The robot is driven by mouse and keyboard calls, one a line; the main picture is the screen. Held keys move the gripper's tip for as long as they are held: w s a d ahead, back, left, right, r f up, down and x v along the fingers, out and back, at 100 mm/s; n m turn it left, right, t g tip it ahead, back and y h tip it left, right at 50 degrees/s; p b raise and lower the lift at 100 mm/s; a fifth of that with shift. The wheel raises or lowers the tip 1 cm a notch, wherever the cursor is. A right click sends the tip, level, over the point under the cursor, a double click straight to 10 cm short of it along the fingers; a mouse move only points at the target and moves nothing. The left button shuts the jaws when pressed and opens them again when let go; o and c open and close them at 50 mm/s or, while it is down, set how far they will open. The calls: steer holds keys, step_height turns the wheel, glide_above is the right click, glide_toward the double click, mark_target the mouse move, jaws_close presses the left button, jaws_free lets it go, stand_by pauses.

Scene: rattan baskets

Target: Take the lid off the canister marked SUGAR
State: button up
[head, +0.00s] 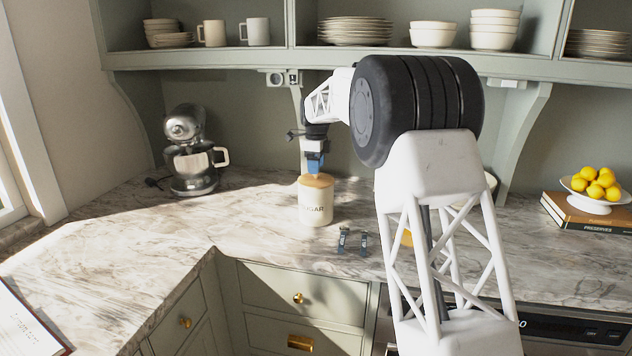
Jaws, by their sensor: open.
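The cream canister marked SUGAR (315,208) stands upright on the marble counter, with its lettering partly visible. Its flat wooden lid (318,181) sits on top. My gripper (315,168), with blue fingers, is directly above the lid, pointing down. It is open and holds nothing that I can see. The fingertips are at or just above the lid's top; I cannot tell whether they touch it.
A stand mixer (191,152) is to the left. A small grey and blue object (353,241) lies in front right of the canister. A bowl of lemons (596,190) sits on books at the right. Shelves with dishes hang above. The counter left of the canister is clear.

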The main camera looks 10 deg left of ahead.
steer(key=shift+f, duration=1.15)
steer(key=c, duration=1)
steer(key=shift+r, duration=0.2)
steer(key=shift+c, duration=0.2)
steer(key=shift+r, duration=1.7)
steer(key=shift+s+d+f, duration=0.1)
steer(key=shift+s, duration=0.15)
steer(key=s+d+r, duration=0.1)
steer(key=s+d, duration=0.5)
steer(key=s, duration=0.8)
steer(key=shift+d+r, duration=0.2)
